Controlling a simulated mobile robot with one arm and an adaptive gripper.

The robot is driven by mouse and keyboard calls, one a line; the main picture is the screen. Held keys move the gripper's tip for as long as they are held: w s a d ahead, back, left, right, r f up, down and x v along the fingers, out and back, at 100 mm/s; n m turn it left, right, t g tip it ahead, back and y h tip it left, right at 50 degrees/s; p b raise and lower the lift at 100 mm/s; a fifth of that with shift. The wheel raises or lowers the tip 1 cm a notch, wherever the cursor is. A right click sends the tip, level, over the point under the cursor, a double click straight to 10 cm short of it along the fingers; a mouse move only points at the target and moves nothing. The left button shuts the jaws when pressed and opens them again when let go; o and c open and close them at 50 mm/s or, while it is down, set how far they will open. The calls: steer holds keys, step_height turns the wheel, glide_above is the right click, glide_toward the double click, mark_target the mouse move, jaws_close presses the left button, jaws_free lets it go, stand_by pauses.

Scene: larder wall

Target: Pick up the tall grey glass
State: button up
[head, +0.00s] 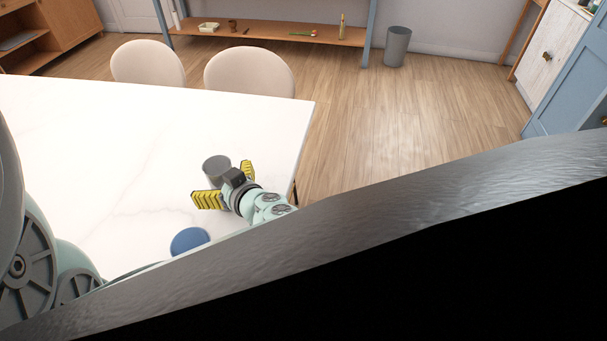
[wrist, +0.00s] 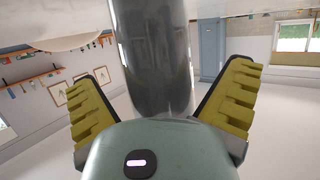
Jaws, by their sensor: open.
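The tall grey glass (head: 216,167) stands on the white table near its right edge in the head view, partly hidden behind my gripper. My gripper (head: 222,182) is open, with its two yellow ribbed fingers spread to either side of the glass. In the wrist view the glass (wrist: 155,60) is a shiny dark grey cylinder between the open fingers of my gripper (wrist: 160,95). Neither finger appears to touch it there.
A blue round thing (head: 189,241) is on the white table (head: 90,150) close to my arm. Two pale chairs (head: 148,63) stand at the table's far side. A grey bin (head: 397,46) is on the floor beyond. The table's left part is clear.

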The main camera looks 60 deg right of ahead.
steer(key=shift+c, duration=0.4)
steer(key=c, duration=1.4)
